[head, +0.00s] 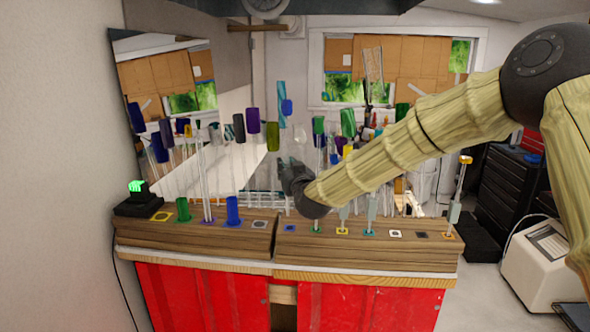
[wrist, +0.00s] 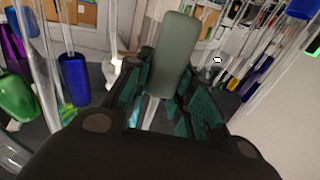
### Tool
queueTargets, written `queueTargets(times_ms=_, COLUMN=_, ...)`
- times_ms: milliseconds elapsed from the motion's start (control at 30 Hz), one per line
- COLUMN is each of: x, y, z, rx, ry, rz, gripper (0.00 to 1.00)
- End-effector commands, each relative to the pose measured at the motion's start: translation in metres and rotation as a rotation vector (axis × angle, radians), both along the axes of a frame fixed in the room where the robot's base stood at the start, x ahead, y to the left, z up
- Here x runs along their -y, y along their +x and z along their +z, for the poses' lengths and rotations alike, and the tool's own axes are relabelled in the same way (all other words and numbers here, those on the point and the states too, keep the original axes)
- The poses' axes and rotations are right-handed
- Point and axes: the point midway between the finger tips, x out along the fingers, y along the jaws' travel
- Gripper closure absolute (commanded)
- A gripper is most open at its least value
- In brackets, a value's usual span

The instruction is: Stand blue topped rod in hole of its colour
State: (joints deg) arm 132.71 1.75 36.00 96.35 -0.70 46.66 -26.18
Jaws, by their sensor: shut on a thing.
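My gripper (head: 287,168) is above the gap between two wooden blocks in the head view. In the wrist view its teal-padded fingers (wrist: 160,105) are shut on a rod with a grey-green top (wrist: 173,62); I see no blue on it. A blue top (wrist: 74,80) hangs left of the fingers there. In the head view a short blue piece (head: 233,210) stands on the left block (head: 190,238). A dark bluish square mark (head: 290,228) lies on the right block (head: 360,252), with no rod seen in it. Which blue top is the task's, I cannot tell.
Several rods with coloured tops stand or show behind the blocks, some perhaps mirrored. A green piece (head: 183,209) and a rod in a purple-marked hole are on the left block. Rods stand along the right block. A black device with a green light (head: 137,187) is at far left.

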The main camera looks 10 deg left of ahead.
Motion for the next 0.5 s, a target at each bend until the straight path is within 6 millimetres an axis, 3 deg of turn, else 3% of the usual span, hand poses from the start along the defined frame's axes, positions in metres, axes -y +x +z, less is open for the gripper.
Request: queueTargets(times_ms=500, x=0.018, y=0.003, z=-0.016, rx=0.0, ry=0.001, rz=-0.02, gripper=1.0)
